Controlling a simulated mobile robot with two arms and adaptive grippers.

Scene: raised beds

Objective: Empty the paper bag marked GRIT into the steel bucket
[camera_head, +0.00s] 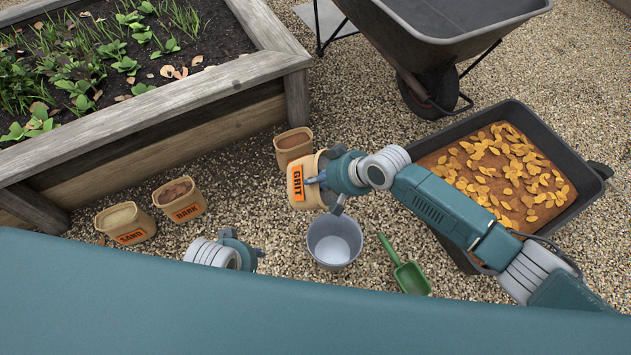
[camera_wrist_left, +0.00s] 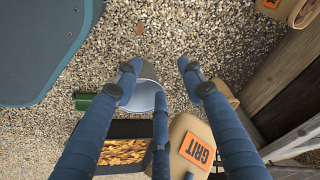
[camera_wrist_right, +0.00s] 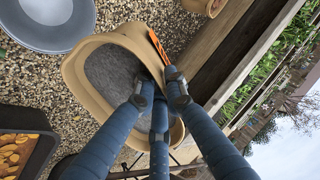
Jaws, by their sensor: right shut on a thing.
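The paper GRIT bag (camera_head: 308,187) hangs from my right gripper (camera_head: 328,190), just behind and left of the steel bucket (camera_head: 335,243). In the right wrist view the gripper's fingers (camera_wrist_right: 158,95) are shut on the bag's wall (camera_wrist_right: 78,72) beside the orange label, and grey grit (camera_wrist_right: 115,78) lies inside. The bag's mouth is not over the bucket. The bucket stands on the gravel and looks empty; part of its rim shows in the right wrist view (camera_wrist_right: 45,38). My left gripper (camera_wrist_left: 158,72) is open and empty, left of the bucket in the head view.
A SAND bag (camera_head: 124,222), a BARK bag (camera_head: 180,197) and another bag (camera_head: 293,146) stand along the raised bed (camera_head: 230,105). A green scoop (camera_head: 411,277) lies right of the bucket. A dark tub (camera_head: 571,158) with yellow leaves and a wheelbarrow (camera_head: 430,45) stand further right.

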